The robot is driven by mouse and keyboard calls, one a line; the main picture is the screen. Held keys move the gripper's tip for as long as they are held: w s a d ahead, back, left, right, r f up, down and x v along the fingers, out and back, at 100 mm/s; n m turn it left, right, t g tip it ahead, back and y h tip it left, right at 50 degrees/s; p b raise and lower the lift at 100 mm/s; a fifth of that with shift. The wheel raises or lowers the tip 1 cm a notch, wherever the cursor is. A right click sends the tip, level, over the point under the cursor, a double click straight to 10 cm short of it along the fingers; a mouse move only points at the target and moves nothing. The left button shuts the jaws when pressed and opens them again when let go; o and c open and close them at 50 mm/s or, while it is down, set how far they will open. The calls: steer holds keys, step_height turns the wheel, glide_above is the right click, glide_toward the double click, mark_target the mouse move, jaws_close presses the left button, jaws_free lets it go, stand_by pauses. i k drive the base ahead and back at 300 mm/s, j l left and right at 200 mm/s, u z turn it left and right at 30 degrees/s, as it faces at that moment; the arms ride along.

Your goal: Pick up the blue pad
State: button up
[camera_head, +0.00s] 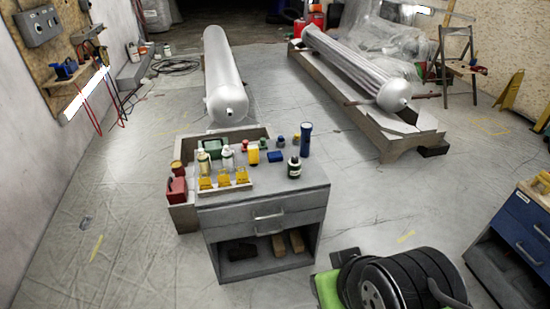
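The blue pad (276,156) is a small, flat, dark blue block. It lies on the grey top of a low drawer cabinet (262,216), near the middle of the top toward its back. A dark blue upright cylinder (306,139) stands to its right, and a dark green bottle with a pale label (294,167) stands in front of it to the right. A yellow container (253,154) is close on its left. Nothing covers the pad.
Bottles and yellow-based jars (223,180) crowd the cabinet's left side. A red container (176,190) is in a wooden crate beside it.

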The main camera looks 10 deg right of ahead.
mark_target(274, 156)
steer(key=i+l+u, duration=0.3)
steer(key=i+u, duration=0.15)
steer(key=i+l+u, duration=0.9)
steer(key=l, duration=0.2)
